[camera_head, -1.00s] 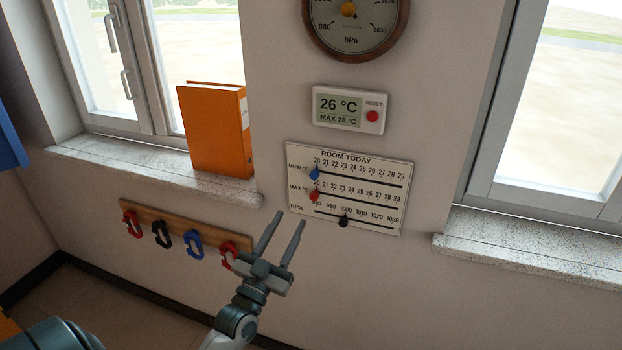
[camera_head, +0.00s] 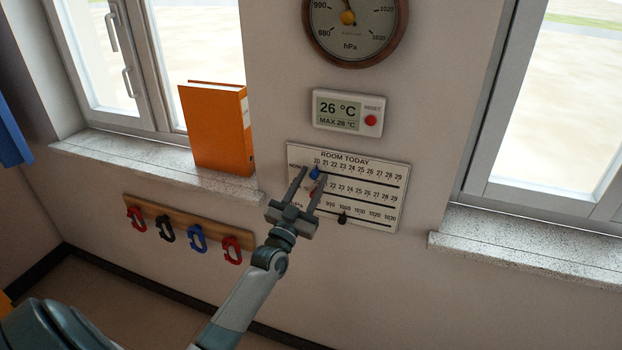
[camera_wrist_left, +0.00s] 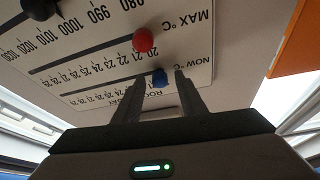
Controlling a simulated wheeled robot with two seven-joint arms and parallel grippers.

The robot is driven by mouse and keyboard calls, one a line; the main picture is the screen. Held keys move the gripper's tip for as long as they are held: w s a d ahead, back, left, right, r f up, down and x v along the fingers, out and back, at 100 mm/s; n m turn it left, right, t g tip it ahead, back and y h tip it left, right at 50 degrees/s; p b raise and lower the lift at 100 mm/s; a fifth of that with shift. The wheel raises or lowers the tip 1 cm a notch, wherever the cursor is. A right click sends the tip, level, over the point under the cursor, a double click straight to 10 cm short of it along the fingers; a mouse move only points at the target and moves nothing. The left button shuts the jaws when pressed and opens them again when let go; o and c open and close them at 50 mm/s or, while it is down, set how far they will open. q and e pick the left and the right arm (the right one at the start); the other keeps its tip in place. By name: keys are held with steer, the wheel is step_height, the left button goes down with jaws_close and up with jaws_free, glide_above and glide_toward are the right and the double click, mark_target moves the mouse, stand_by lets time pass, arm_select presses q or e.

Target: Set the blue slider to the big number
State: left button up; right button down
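The board "ROOM TODAY" (camera_head: 365,158) on the wall has three slider rows. The blue slider (camera_head: 314,174) sits at 20, the left end of the top row marked NOW °C. My left gripper (camera_head: 314,171) is open, its fingertips one on each side of the blue slider; contact cannot be made out. In the left wrist view the blue slider (camera_wrist_left: 159,77) shows between the two fingers (camera_wrist_left: 160,84). The display (camera_head: 340,111) above reads 26 °C in big digits and MAX 28 °C in small ones. My right gripper is out of view.
Just below, the red slider (camera_head: 312,191), partly hidden by a finger, is at the left of the MAX row. A black slider (camera_head: 343,217) is on the hPa row. An orange binder (camera_head: 216,130) stands on the sill; a hook rail (camera_head: 180,224) hangs lower left.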

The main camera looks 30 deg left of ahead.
arm_select(q)
jaws_close()
steer(key=shift+w+d, duration=0.15)
steer(key=shift+d, duration=0.35)
steer(key=p, duration=0.2)
glide_toward(370, 178)
steer(key=x, duration=0.5)
steer(key=shift+w, duration=0.25)
steer(key=shift+c, duration=0.7)
jaws_free()
steer(key=shift+o, duration=0.7)
